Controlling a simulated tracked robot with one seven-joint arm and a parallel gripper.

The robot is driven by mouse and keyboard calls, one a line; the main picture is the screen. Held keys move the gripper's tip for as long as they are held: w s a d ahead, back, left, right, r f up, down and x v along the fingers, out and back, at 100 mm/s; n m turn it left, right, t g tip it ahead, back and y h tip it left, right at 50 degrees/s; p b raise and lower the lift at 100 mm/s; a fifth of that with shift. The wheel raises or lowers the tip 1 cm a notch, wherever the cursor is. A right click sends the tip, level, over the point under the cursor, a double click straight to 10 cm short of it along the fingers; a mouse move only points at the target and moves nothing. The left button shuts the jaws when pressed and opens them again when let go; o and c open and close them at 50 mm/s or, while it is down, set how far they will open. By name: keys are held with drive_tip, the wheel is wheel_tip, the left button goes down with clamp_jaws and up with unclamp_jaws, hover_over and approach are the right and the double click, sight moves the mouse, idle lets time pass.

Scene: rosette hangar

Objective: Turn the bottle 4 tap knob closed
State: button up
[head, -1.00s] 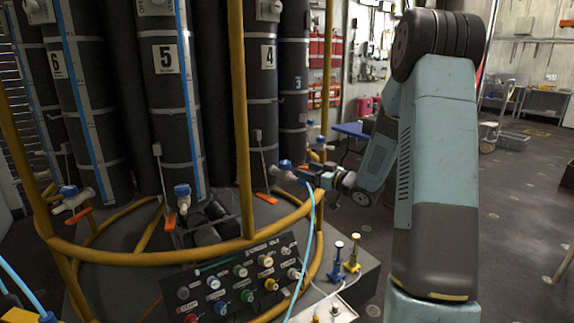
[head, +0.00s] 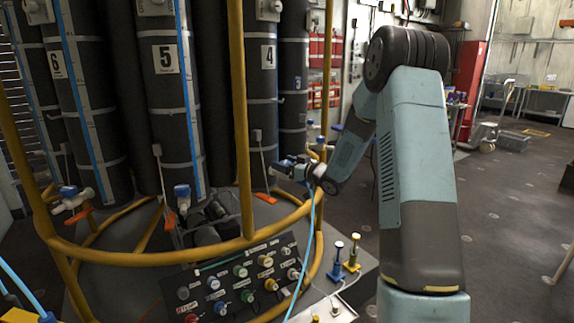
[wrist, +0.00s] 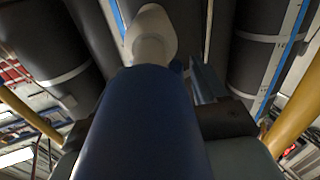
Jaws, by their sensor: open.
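Bottle 4 (head: 262,115) is a tall black cylinder with a white "4" label, standing behind the yellow frame in the head view. Its tap is low on its front, mostly covered by my gripper (head: 284,168). In the wrist view a large dark blue rounded shape, seemingly the tap knob (wrist: 145,125), fills the lower middle, with a white tap part (wrist: 152,35) beyond it. One grey finger of my open gripper shows to the right of the knob; the other finger is hidden. I cannot tell whether the fingers touch the knob.
A yellow tube frame (head: 239,100) stands close to my gripper, with a post to its left. Bottle 5 (head: 172,120) stands to the left. A light-blue hose (head: 312,225) hangs below my gripper. A button panel (head: 240,277) is below. Open floor lies to the right.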

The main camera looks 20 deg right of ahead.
drive_tip(key=shift+c, duration=0.3)
drive_tip(key=shift+d, duration=0.1)
drive_tip(key=c, duration=0.9)
drive_tip(key=shift+m+h, duration=0.3)
drive_tip(key=shift+h, duration=0.1)
drive_tip(key=m+t+h, duration=0.1)
drive_tip(key=h, duration=0.1)
drive_tip(key=m+t+h, duration=0.1)
drive_tip(key=m+h, duration=0.1)
drive_tip(key=h, duration=0.1)
drive_tip(key=shift+t, duration=0.3)
drive_tip(key=shift+m+t+h, duration=0.3)
drive_tip(key=shift+m+h, duration=1.3)
drive_tip(key=shift+h, duration=0.5)
drive_tip(key=shift+m+h, duration=0.3)
drive_tip(key=shift+h, duration=0.2)
drive_tip(key=o, duration=1)
drive_tip(key=shift+c, duration=0.2)
